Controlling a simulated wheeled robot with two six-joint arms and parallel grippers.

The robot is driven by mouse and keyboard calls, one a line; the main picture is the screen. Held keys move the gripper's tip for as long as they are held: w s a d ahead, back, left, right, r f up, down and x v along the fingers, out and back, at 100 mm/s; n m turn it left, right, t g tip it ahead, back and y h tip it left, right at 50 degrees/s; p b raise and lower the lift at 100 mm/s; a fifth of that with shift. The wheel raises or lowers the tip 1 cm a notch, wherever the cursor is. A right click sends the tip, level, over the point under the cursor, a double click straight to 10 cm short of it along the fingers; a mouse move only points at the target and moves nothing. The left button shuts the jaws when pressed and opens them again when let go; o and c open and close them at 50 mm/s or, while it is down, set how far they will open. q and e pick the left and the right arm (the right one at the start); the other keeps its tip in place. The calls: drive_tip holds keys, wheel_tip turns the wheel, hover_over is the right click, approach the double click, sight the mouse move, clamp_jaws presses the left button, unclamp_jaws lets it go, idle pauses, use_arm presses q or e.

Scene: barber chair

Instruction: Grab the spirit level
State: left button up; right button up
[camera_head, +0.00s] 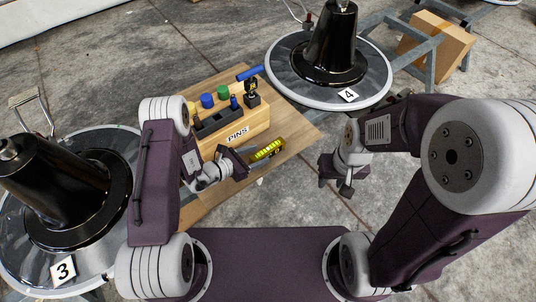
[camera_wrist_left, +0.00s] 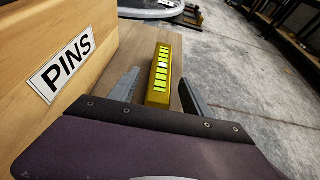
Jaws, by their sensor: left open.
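The spirit level (camera_head: 267,150) is a small yellow bar with bright vial windows, lying on the wooden board in front of the PINS block. My left gripper (camera_head: 246,161) is beside its near left end in the head view. In the left wrist view the spirit level (camera_wrist_left: 161,75) lies lengthwise ahead, between the two open fingers of my left gripper (camera_wrist_left: 160,92). A gap shows on each side, and the fingers are not closed on it. My right gripper (camera_head: 336,184) hangs off the board's right side, away from the level; its opening is unclear.
The wooden PINS block (camera_head: 238,132) stands close to the left of the level, carrying blue, green and dark pieces. A blue rod (camera_head: 250,73) lies behind. Round chair bases marked 4 (camera_head: 348,96) and 3 (camera_head: 63,270) flank the board (camera_head: 300,130).

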sight(262, 152)
use_arm(q)
drive_tip(key=b+x, duration=0.2)
drive_tip(key=x, duration=0.3)
drive_tip(key=shift+d+b, duration=0.15)
drive_tip(key=shift+b, duration=0.25)
drive_tip(key=shift+w+d, duration=0.1)
drive_tip(key=shift+w, duration=0.05)
drive_tip(key=shift+r, duration=0.1)
clamp_jaws()
